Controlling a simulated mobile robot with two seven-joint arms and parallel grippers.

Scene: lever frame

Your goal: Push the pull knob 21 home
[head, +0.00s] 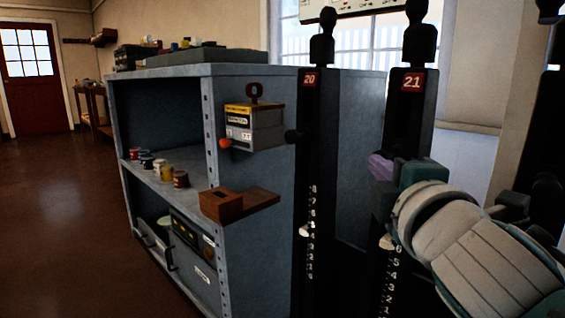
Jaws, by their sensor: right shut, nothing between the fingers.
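The lever marked 21 (412,82) stands right of centre, black and upright, with a red number plate and a white scale. A small purple piece (380,167) shows at its left side, level with the knob on lever 20; it looks like the pull knob 21, partly hidden by my gripper. My right gripper (400,164) is shut and empty, right beside the purple piece. I cannot tell whether they touch. My white and teal right forearm comes in from the lower right and covers part of the frame. My left gripper is not in view.
Another dark lever (549,92) stands at the right edge. The brown floor (60,215) is clear.

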